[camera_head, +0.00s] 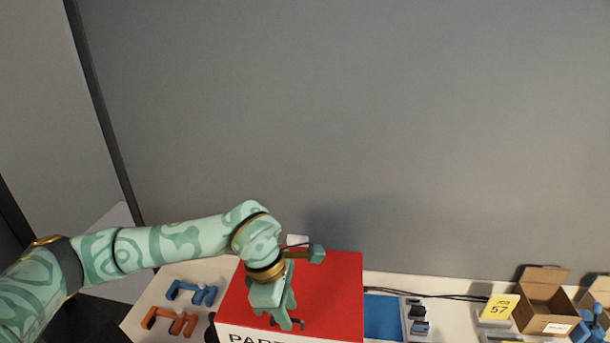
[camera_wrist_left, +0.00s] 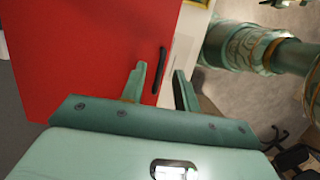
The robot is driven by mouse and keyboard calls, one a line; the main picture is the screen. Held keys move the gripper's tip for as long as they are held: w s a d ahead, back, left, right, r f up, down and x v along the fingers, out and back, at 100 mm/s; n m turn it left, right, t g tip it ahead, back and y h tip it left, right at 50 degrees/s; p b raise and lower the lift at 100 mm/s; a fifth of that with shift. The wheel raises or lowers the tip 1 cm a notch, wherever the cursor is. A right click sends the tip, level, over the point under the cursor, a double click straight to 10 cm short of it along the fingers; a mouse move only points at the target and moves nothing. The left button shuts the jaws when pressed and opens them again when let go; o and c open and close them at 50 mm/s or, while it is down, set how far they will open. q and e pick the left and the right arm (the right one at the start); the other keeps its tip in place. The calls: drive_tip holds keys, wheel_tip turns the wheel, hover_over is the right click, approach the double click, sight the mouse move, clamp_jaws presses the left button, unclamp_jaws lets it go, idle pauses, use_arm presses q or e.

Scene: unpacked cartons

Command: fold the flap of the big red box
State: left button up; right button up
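The big red box (camera_head: 335,285) stands on the table in the head view, with its red top upward and black lettering on a pale front face. The red top also fills the upper left of the left wrist view (camera_wrist_left: 80,50). A dark handle or slot (camera_wrist_left: 160,70) lies near one edge of the red surface. My left gripper (camera_head: 285,322) is over the front part of the red top. In the left wrist view its two fingers (camera_wrist_left: 160,85) are apart, with the dark handle appearing between them; I cannot tell whether they touch it.
Blue (camera_head: 191,292) and orange (camera_head: 170,321) parts lie left of the box. A blue mat (camera_head: 382,316), small dark parts and an open brown carton (camera_head: 545,305) stand to its right, with a yellow card (camera_head: 499,308). A grey wall (camera_head: 350,140) rises behind.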

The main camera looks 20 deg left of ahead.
use_arm(q)
drive_tip(key=shift+f+b, duration=0.9)
drive_tip(key=shift+f, duration=0.65)
drive_tip(key=c, duration=0.7)
drive_tip(key=shift+o, duration=0.2)
